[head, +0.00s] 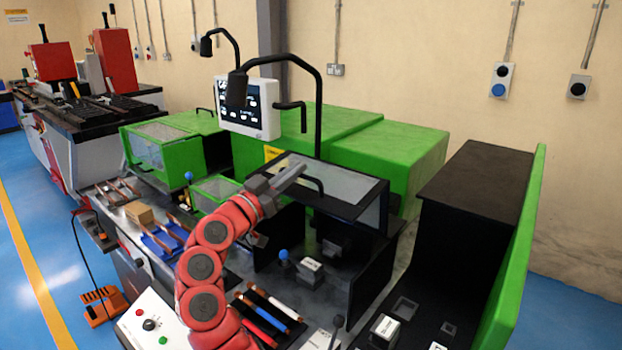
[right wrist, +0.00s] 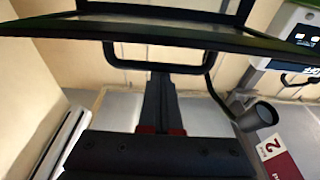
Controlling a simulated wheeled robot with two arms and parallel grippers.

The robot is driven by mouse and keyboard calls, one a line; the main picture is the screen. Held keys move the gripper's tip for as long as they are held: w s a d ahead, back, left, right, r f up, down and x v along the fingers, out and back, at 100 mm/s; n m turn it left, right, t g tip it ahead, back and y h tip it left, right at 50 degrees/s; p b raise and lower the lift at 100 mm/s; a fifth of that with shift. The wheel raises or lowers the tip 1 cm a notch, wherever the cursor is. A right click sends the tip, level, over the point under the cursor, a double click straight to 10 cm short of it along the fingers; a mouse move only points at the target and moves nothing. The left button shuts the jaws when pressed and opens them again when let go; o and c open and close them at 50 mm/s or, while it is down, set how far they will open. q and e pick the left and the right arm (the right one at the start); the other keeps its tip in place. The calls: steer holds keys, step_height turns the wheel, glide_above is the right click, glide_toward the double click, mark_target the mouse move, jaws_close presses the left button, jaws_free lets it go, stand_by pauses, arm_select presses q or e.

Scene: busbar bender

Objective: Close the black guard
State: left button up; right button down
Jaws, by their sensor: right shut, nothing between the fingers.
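The black guard (head: 372,190) is a black frame with clear panels, on top of the black housing at the right of the bending machine. Its windowed panel lies nearly flat, and the front below it is open. A black U-shaped handle (head: 318,183) is on it. My right gripper (head: 300,169) is shut and empty, beside the handle. In the right wrist view, the shut fingers (right wrist: 160,82) point at the handle's bar (right wrist: 150,67), with the guard's dark edge (right wrist: 150,35) beyond. I cannot tell if they touch. My left gripper is not in view.
A control screen (head: 248,107) on a black bent arm stands behind the guard. Green covers (head: 395,155) lie behind and left. Below are a blue-knobbed lever (head: 283,255) and coloured-handled tools (head: 262,318). A black and green cabinet (head: 475,185) stands at right.

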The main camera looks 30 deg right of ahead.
steer(key=s+a+f+t+h+b, duration=0.2)
steer(key=a+f+h+b, duration=0.3)
steer(key=f+b, duration=0.8)
steer(key=shift+s+a+f+b, duration=0.3)
steer(key=shift+s+a+b, duration=0.35)
steer(key=shift+a+b, duration=1.45)
steer(key=shift+d+b, duration=0.55)
